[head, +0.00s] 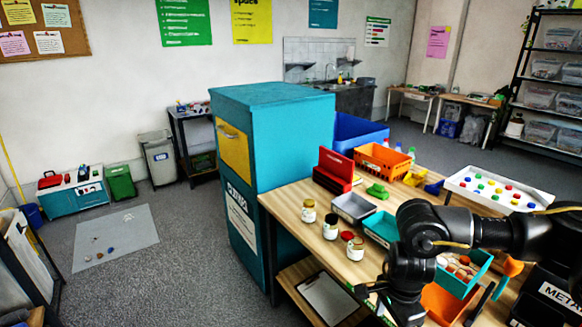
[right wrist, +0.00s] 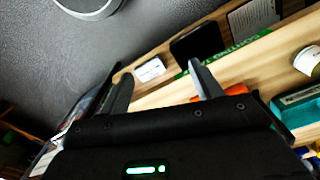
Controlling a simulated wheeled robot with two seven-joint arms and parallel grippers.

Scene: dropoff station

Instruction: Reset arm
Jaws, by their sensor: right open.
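My right arm comes in from the right in the head view and bends down over the worktable (head: 290,200). My right gripper (right wrist: 163,80) shows in the right wrist view with its two grey fingers spread apart and nothing between them. In the head view its fingertips cannot be made out clearly at the bottom edge. My left gripper is in neither view.
On the table are jars (head: 309,211), a grey tray (head: 353,207), a teal bin (head: 381,228), an orange crate (head: 382,160) and a white tray (head: 498,190) of coloured pieces. A teal cabinet (head: 275,130) stands behind left. Floor at left is mostly free.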

